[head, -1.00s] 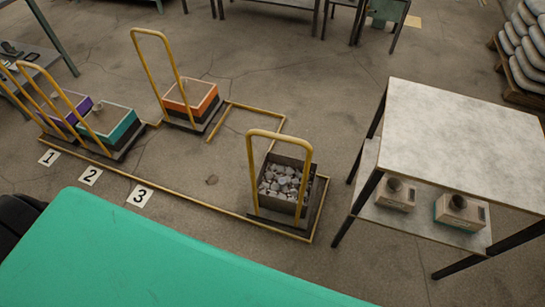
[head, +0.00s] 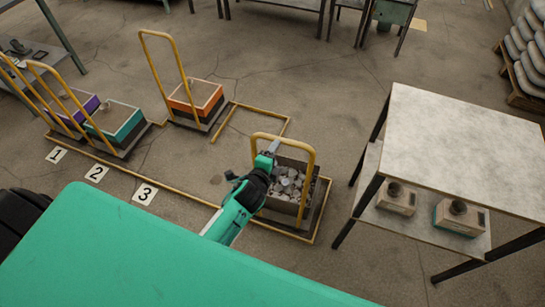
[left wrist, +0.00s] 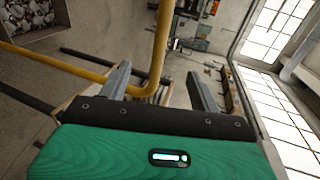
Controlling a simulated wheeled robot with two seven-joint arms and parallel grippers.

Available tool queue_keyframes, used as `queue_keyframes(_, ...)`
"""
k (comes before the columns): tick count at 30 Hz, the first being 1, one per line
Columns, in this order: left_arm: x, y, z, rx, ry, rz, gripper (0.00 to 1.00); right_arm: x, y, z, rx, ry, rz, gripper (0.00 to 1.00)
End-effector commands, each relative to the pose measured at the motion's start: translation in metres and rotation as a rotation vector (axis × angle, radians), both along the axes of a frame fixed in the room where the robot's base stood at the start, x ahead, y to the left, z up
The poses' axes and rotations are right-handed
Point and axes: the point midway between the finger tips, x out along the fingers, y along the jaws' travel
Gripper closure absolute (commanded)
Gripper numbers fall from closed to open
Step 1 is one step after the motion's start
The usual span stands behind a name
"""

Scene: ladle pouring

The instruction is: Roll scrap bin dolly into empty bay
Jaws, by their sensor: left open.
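The scrap bin dolly (head: 299,207), a dark bin of grey scrap pieces on a low base, stands at centre right. My left gripper (head: 271,148) is at its yellow hoop handle (head: 312,162), above the bin's left side. In the left wrist view the open fingers (left wrist: 158,88) straddle a bend of the yellow handle (left wrist: 160,45); I cannot tell whether they touch it. The scrap shows at that view's top left. Bare floor lies beside the number 3 marker (head: 143,194), left of the dolly. My right gripper is not in view.
Teal (head: 115,127) and purple (head: 78,116) bin dollies stand by markers 2 and 1. An orange bin dolly (head: 195,98) stands farther back. Yellow floor lines (head: 187,194) run before them. A grey-topped table (head: 455,145) is close on the right.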

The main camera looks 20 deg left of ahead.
Motion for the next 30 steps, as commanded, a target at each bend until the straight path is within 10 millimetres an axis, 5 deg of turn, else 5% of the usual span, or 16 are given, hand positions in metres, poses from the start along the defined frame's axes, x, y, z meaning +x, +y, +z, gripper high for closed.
queue_keyframes(14,0.062,0.0,-0.024,-0.002,-0.001,0.001,0.36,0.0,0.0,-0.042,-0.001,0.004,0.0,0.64)
queue_keyframes(18,0.077,0.0,-0.029,-0.002,0.001,0.001,0.36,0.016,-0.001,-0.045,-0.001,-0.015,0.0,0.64)
queue_keyframes(30,0.091,0.0,-0.03,-0.003,0.002,0.0,0.36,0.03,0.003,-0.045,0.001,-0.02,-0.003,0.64)
